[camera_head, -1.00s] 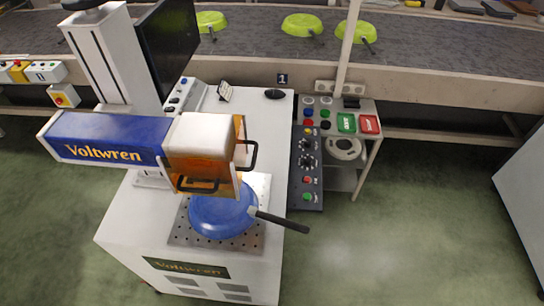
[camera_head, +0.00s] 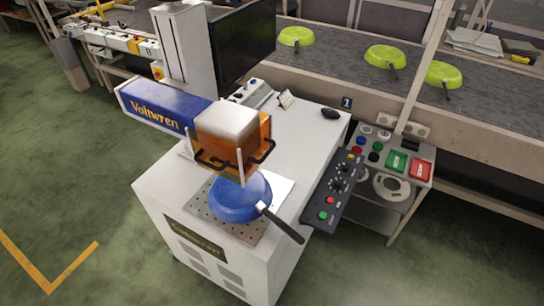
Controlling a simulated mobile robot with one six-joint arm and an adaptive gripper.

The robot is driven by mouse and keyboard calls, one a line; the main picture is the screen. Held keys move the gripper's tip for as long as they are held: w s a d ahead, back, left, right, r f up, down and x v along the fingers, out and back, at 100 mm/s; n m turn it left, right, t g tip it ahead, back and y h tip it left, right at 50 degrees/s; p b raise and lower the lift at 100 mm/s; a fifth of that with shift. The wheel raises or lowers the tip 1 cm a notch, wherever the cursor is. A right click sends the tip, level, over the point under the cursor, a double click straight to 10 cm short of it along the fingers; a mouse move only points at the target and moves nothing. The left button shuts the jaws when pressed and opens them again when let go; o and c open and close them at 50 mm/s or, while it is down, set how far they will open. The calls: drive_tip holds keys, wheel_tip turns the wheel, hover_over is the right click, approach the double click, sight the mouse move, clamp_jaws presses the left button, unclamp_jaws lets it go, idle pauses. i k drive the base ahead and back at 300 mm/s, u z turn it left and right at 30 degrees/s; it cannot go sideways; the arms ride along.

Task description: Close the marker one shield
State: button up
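The marker (camera_head: 165,110) is a white cabinet machine with a blue Voltwren arm and a "1" sign (camera_head: 346,103) beside it. Its orange see-through shield (camera_head: 250,136) surrounds the lower part of the marking head and has black handles (camera_head: 264,153). The shield sits raised, with its lower edge above the work plate. A blue pan (camera_head: 238,199) lies on the perforated plate (camera_head: 204,206) beneath it, with its dark handle (camera_head: 284,226) pointing to the lower right, past the cabinet edge. My gripper is not in view.
A control panel (camera_head: 331,190) with knobs and buttons stands right of the cabinet. Beside it is a stand with green and red buttons (camera_head: 397,161). A conveyor (camera_head: 340,62) carrying green pans (camera_head: 385,56) runs behind. The floor (camera_head: 75,200) at left is open.

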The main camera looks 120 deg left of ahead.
sight(260, 155)
drive_tip(key=u, duration=0.55)
drive_tip(key=i, duration=0.2)
drive_tip(key=u, duration=3.1)
drive_tip(key=k, duration=0.1)
drive_tip(key=u, duration=0.35)
